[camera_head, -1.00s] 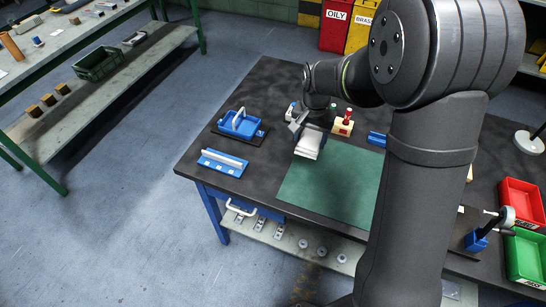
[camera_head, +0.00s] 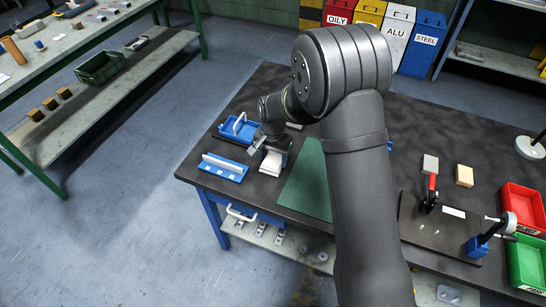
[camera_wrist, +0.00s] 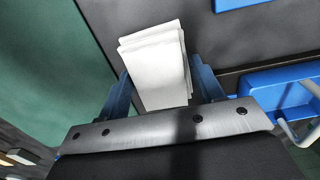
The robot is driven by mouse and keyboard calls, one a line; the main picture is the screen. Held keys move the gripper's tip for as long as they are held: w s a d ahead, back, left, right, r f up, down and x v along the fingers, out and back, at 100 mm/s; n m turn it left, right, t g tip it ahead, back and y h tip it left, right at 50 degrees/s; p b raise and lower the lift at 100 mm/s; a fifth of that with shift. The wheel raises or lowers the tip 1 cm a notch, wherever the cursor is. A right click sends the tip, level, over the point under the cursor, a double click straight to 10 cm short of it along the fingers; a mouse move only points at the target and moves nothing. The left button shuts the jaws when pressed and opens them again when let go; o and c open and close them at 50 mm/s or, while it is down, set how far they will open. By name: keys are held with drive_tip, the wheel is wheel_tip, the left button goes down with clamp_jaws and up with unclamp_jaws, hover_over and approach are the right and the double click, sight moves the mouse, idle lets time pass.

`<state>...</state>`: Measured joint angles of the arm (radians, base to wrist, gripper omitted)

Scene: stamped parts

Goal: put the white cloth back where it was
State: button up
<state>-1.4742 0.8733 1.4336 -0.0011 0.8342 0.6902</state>
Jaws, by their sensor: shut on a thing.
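The white cloth (camera_head: 271,163) is a folded, layered pad. It also shows in the wrist view (camera_wrist: 156,62), between the two blue fingers of my gripper (camera_wrist: 160,88). My gripper (camera_head: 270,150) is shut on it, over the dark table between the green mat (camera_head: 309,180) and the blue rack with a pale bar (camera_head: 222,168). I cannot tell whether the cloth touches the table.
A blue tray with a white handle (camera_head: 238,129) stands behind the rack. At the right are a dark board with a red-handled clamp (camera_head: 431,190), a red bin (camera_head: 521,208) and a green bin (camera_head: 525,262). The green mat looks bare where visible.

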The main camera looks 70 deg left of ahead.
drive_tip(key=shift+f, duration=0.25)
drive_tip(key=o, duration=1)
wheel_tip(320, 180, up, 12)
drive_tip(key=shift+r, duration=0.15)
hover_over(273, 159)
drive_tip(key=shift+d+f, duration=0.1)
drive_tip(key=shift+f, duration=3.95)
drive_tip(key=shift+f, duration=0.1)
